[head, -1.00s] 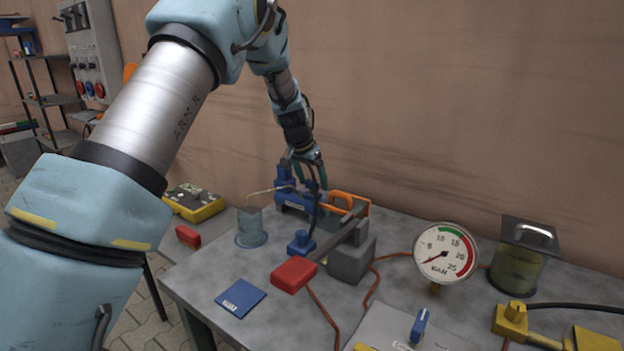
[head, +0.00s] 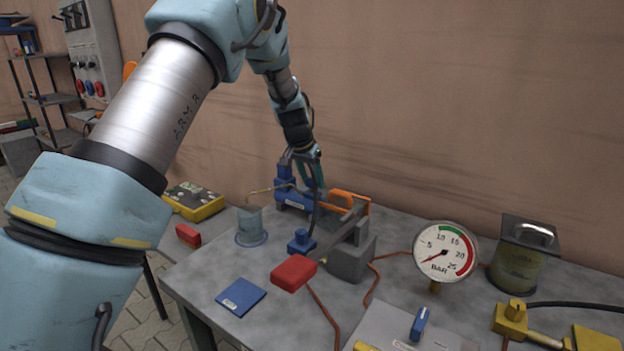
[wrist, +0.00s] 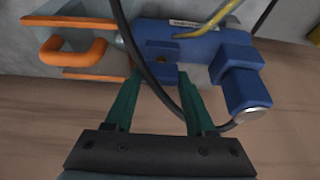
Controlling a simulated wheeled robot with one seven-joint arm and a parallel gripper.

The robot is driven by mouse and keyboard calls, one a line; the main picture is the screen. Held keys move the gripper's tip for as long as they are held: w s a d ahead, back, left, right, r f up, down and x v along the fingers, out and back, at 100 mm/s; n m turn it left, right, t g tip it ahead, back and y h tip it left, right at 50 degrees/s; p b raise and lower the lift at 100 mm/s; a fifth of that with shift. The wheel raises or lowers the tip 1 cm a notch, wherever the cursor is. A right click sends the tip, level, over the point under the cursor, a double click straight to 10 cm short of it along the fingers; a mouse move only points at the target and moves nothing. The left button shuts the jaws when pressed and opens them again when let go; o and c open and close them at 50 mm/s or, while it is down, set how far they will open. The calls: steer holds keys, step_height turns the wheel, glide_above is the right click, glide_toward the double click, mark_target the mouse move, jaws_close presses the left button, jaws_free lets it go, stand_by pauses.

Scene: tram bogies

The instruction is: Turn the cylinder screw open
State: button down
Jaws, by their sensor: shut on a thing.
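The blue cylinder (head: 292,200) lies near the back of the bench, in front of the wall. It also fills the top of the wrist view (wrist: 200,50). My gripper (head: 312,178) reaches down to it from above. In the wrist view, its teal fingers (wrist: 158,78) are shut on a small blue screw piece (wrist: 163,76) at the cylinder's side. The fingers hide part of this piece.
An orange clamp handle (head: 350,197) sits right beside the cylinder. A clear beaker (head: 250,226) is at left. A pressure gauge (head: 445,250) stands at right.

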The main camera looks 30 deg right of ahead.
steer(key=shift+n, duration=0.3)
steer(key=n+t+y+p, duration=0.1)
steer(key=n+p, duration=0.1)
steer(key=n, duration=0.1)
steer(key=shift+s+d+r+p, duration=0.1)
steer(key=shift+r+p, duration=0.05)
steer(key=shift+p, duration=0.15)
steer(key=n+y+p, duration=0.1)
steer(key=n, duration=0.2)
steer(key=n+t+p, duration=0.1)
steer(key=n+p, duration=0.1)
steer(key=shift+n+y, duration=0.4)
steer(key=n+y, duration=0.2)
steer(key=n, duration=0.2)
steer(key=shift+d, duration=0.1)
steer(key=shift+n+y, duration=0.7)
steer(key=shift+n, duration=1.5)
steer(key=shift+c, duration=1.2)
jaws_free()
